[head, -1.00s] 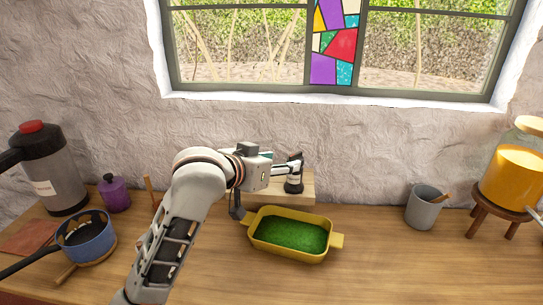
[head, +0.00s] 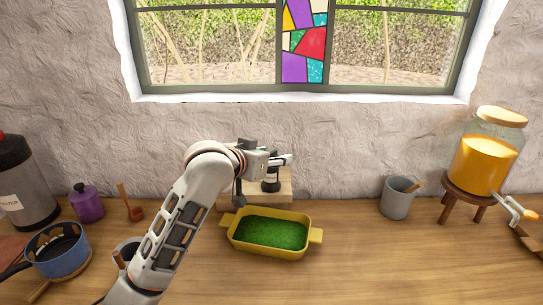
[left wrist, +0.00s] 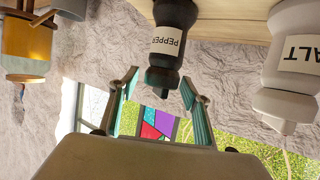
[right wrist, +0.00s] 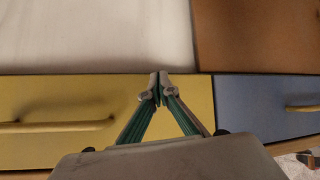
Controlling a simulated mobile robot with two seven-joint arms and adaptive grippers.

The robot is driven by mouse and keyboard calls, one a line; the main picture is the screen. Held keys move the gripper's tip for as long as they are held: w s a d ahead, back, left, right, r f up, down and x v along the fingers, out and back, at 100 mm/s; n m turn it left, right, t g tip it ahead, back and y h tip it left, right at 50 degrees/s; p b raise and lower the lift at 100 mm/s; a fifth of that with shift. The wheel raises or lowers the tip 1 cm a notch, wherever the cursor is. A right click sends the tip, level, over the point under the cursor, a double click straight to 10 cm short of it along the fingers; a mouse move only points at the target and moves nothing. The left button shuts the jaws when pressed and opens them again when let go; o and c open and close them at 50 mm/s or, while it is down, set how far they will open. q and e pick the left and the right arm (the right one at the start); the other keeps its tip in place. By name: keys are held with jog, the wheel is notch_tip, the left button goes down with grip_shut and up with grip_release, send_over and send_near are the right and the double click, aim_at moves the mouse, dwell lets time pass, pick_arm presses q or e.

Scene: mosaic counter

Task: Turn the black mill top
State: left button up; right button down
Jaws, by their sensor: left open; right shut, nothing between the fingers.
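The black mill (head: 270,185) stands upright on a small wooden block (head: 288,187) against the wall. In the left wrist view the picture is upside down, and the mill (left wrist: 172,42) carries a PEPPER label. My left gripper (head: 287,160) is at the mill's top and hides part of it in the head view. In the left wrist view its open fingers (left wrist: 159,75) show on either side of the mill's black top; I see no finger clearly touching it. My right gripper (right wrist: 158,88) is shut and empty in front of a yellow drawer (right wrist: 60,115), outside the head view.
A white SALT mill (left wrist: 295,60) stands beside the black one. A yellow dish (head: 238,246) with green contents sits in front of the block. A grey cup (head: 396,200) and juice dispenser (head: 485,160) stand right; a blue pan (head: 62,262) lies left. The front right counter is clear.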

pick_arm(q)
jog(key=c, duration=1.1)
jog(key=shift+h, duration=0.3)
jog(key=shift+c, duration=0.2)
jog(key=shift+a+m+g+h, duration=0.1)
jog(key=shift+m+g+h, duration=0.6)
jog(key=shift+m, duration=0.3)
jog(key=m+g+h, duration=0.3)
jog(key=m, duration=0.1)
jog(key=shift+f, duration=0.1)
jog(key=m+g+h, duration=0.1)
jog(key=m+g, duration=0.2)
jog(key=shift+g, duration=0.4)
jog(key=shift+s+m+g+h, duration=0.1)
jog(key=shift+m+g+h, duration=0.3)
jog(key=shift+m+g, duration=0.85)
jog(key=shift+m+g, duration=0.25)
jog(key=shift+g, duration=0.2)
jog(key=shift+w+m+g+b, duration=0.2)
jog(key=shift+m+g+b, duration=0.1)
jog(key=shift+g+b, duration=0.1)
